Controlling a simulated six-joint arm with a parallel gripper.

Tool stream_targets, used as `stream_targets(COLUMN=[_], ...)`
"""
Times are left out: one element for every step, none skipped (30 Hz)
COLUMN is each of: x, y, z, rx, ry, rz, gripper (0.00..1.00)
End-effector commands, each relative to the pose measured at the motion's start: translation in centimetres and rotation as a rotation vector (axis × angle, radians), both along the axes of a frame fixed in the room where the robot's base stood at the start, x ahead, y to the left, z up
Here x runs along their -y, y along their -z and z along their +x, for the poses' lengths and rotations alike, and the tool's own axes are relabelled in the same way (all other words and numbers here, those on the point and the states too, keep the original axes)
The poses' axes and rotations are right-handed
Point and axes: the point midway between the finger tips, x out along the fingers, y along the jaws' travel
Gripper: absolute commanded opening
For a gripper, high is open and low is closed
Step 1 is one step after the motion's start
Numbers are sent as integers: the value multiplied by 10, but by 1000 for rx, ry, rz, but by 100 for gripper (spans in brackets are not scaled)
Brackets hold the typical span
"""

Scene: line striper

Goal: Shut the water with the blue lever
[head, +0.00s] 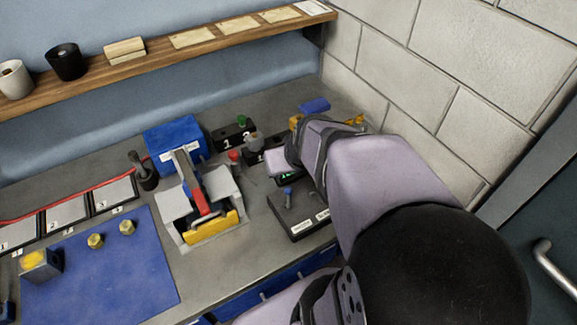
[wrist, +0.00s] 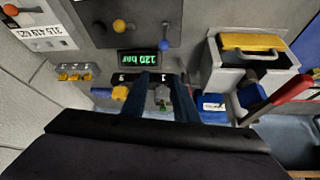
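The blue lever, with a round blue knob (head: 287,191), stands on a dark control box (head: 300,212) in front of my arm. In the wrist view the blue knob (wrist: 165,44) is at top centre, beyond my fingertips and apart from them. An orange-knobbed lever (wrist: 119,25) is on the same panel. A green display (wrist: 143,58) beside them reads 120 bar, upside down. My gripper (wrist: 164,82) is open, its dark fingers apart over the numbered black blocks, with no held thing visible. In the head view my arm hides the gripper and part of the box.
A blue and grey machine with a yellow front bar (head: 213,227) and a red-handled lever stands left of the box. Black blocks with knobs (head: 228,142) stand behind it. A blue mat (head: 95,270) lies at left. A block wall (head: 470,90) closes the right side.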

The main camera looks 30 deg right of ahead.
Motion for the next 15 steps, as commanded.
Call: stream_targets(x=[0,0,0,0,0,0,0,0,0,-1,-1,-2,-2,-3,-5], y=[0,0,0,0,0,0,0,0,0,0,0,-1,-2,-3,-4], z=[0,0,0,0,0,0,0,0,1,2,3,5,7,10,14], rx=[0,0,0,0,0,0,0,-1,-3,-5,-9,-16,-25,-35,-52], ry=[0,0,0,0,0,0,0,-1,-3,-6,-11,-20,-29,-39,-57], rz=[0,0,0,0,0,0,0,0,1,1,2,3,5,6,9], gripper=[27,27,27,27,27,27,20,12,3,0,0,0,0,0,0])
